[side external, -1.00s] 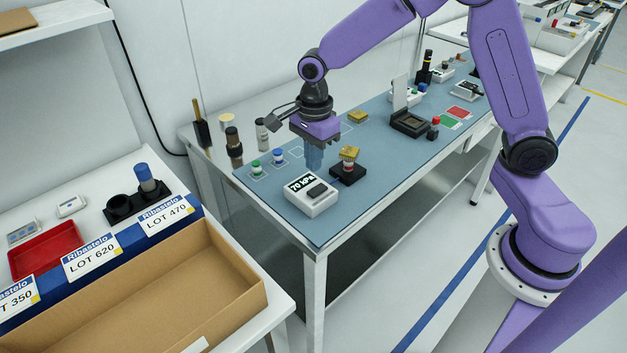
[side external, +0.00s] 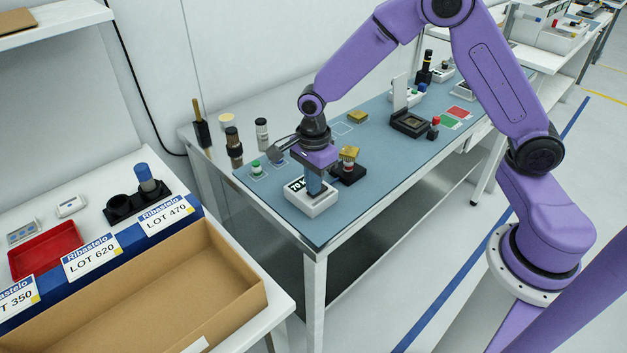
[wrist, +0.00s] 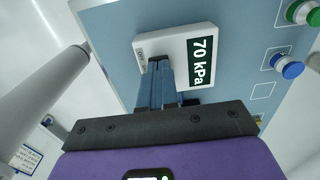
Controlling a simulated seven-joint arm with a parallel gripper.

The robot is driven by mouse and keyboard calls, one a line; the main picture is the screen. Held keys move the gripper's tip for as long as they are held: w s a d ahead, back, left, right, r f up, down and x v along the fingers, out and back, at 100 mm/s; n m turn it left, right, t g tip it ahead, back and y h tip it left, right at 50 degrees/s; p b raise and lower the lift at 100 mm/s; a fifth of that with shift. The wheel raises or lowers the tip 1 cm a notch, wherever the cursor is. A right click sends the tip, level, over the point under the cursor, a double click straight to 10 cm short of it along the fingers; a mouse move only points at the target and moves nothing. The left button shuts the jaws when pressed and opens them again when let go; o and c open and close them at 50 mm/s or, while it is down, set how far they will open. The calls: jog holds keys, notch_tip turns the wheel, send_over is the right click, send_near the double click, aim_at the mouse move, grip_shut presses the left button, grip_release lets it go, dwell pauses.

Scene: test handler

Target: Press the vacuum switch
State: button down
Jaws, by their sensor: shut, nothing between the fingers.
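The vacuum switch is a white box (side external: 312,207) near the front corner of the blue bench mat. Its display reads 70 kPa in the wrist view (wrist: 202,62), and part of the display shows in the side view. My gripper (side external: 315,190) is shut and empty, pointing down with its blue fingers over the box. In the wrist view the fingertips (wrist: 158,66) overlap the box beside the display. The dark rocker seen earlier on the box is hidden behind the fingers. I cannot tell whether the fingertips touch it.
A black block with a gold-topped part (side external: 349,160) stands close to the right of my gripper. Green (wrist: 299,12) and blue (wrist: 288,66) knobs sit on the mat nearby. A black socket (side external: 409,123) and a red-topped piece (side external: 434,127) are farther right.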

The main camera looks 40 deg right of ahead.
jog(key=shift+s+a+f+h, duration=0.1)
jog(key=shift+a+f+h, duration=0.15)
jog(key=shift+f+h, duration=0.35)
jog(key=shift+d, duration=0.15)
jog(key=shift+d+r, duration=0.2)
jog(key=shift+d, duration=0.75)
notch_tip(320, 180, up, 15)
jog(key=a, duration=0.3)
jog(key=shift+w+f, duration=0.2)
